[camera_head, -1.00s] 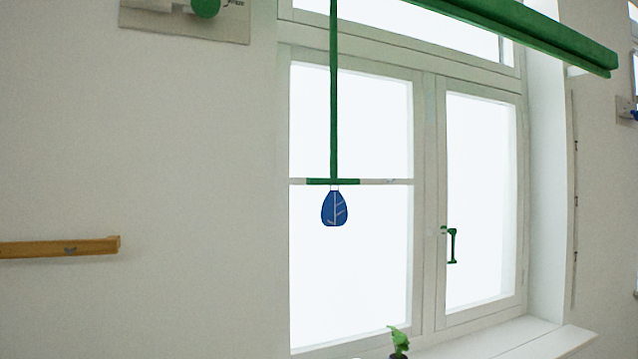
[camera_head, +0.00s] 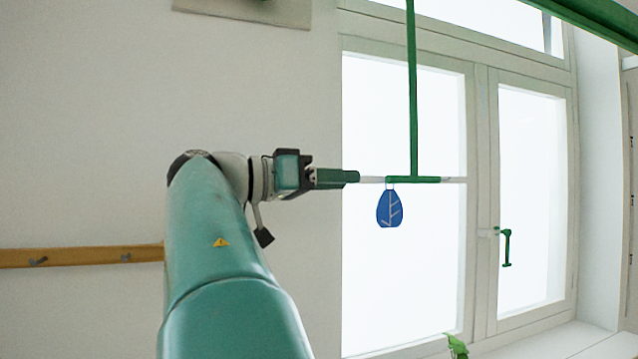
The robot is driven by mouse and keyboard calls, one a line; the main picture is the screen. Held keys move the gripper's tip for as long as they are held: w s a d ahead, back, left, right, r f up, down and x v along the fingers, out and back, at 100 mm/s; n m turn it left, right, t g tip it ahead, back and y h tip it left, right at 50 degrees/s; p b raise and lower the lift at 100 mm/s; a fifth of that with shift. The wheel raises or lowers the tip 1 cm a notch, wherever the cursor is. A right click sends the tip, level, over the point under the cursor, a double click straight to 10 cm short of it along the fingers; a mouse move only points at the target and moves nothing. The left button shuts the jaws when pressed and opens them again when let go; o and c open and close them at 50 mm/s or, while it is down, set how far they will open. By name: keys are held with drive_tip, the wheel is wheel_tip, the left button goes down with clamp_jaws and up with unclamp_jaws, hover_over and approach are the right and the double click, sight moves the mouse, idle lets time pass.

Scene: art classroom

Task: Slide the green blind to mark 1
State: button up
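The green blind shows as a thick green roll (camera_head: 600,14) at the top right. A thin green vertical pole (camera_head: 413,90) comes down in front of the left window pane and ends in a short green crossbar (camera_head: 425,180). A blue leaf-shaped tag (camera_head: 389,209) shows just below the crossbar's left end. My gripper (camera_head: 350,178) points right, level with the crossbar and a short way left of it in the picture. No contact shows. Its fingers are seen side-on, so their opening cannot be told. No numbered mark is readable.
A white window (camera_head: 483,200) fills the right side, with a green handle (camera_head: 506,247) on its right sash. A green plant (camera_head: 456,346) peeks up at the lower edge by the sill. A wooden rail (camera_head: 80,256) runs along the left wall.

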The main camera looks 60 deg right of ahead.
sight(411, 179)
drive_tip(key=x, duration=1.3)
drive_tip(key=shift+s+d, duration=0.1)
drive_tip(key=shift+s, duration=0.3)
drive_tip(key=shift+c, duration=0.5)
clamp_jaws()
